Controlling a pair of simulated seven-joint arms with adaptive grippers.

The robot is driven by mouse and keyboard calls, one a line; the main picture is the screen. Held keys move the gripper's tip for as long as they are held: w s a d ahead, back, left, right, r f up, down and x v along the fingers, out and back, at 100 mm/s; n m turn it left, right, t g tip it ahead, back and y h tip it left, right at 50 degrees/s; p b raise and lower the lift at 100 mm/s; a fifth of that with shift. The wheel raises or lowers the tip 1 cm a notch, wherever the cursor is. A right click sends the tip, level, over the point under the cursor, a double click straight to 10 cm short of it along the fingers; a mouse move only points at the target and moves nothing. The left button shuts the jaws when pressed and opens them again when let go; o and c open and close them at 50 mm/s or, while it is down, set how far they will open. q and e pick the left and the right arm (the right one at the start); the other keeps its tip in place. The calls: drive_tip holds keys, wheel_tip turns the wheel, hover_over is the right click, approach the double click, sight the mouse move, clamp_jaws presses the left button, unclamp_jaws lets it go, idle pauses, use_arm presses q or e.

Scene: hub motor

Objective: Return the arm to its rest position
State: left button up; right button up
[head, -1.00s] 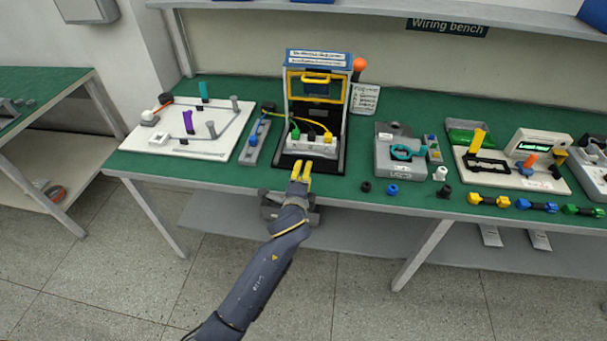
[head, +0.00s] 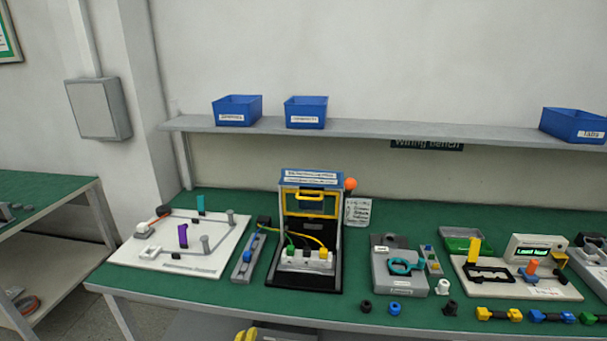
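The yellow fingertips of my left gripper (head: 246,335) show at the bottom edge of the head view. They are below the front edge of the green bench (head: 205,309) in the picture, apart from the things on it. The rest of that arm is cut off by the frame, and I cannot tell whether the fingers are open or shut. My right gripper is not in view. Behind the fingertips stands a test stand with a raised yellow-framed cover (head: 311,198). At its foot is a white terminal block (head: 306,260) with green, black and yellow plugs.
A white board with pegs (head: 185,245) lies at left, beside a grey strip (head: 248,257). At right are a grey fixture (head: 399,272), a display unit (head: 537,248) and several loose connectors along the front edge. Blue bins (head: 305,113) stand on the shelf above.

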use_arm(q)
drive_tip(key=s+a+f+n+g+y, duration=0.1)
drive_tip(key=s+a+n+g+y, duration=0.15)
drive_tip(key=s+a, duration=0.8)
drive_tip(key=s+a+f+n+g+y, duration=0.1)
drive_tip(key=s+a+n+g, duration=0.45)
drive_tip(key=s, duration=0.85)
drive_tip(key=s+d+f+h, duration=0.1)
drive_tip(key=d+f, duration=0.1)
drive_tip(key=f, duration=1.4)
drive_tip(key=s+d+f+h, duration=0.2)
drive_tip(key=f, duration=1.4)
drive_tip(key=s+f+n+g+h, duration=0.1)
drive_tip(key=s+f+n+g, duration=0.1)
drive_tip(key=s+f, duration=1.8)
drive_tip(key=shift+s+g, duration=0.6)
drive_tip(key=shift+s, duration=0.05)
drive_tip(key=shift+h, duration=0.25)
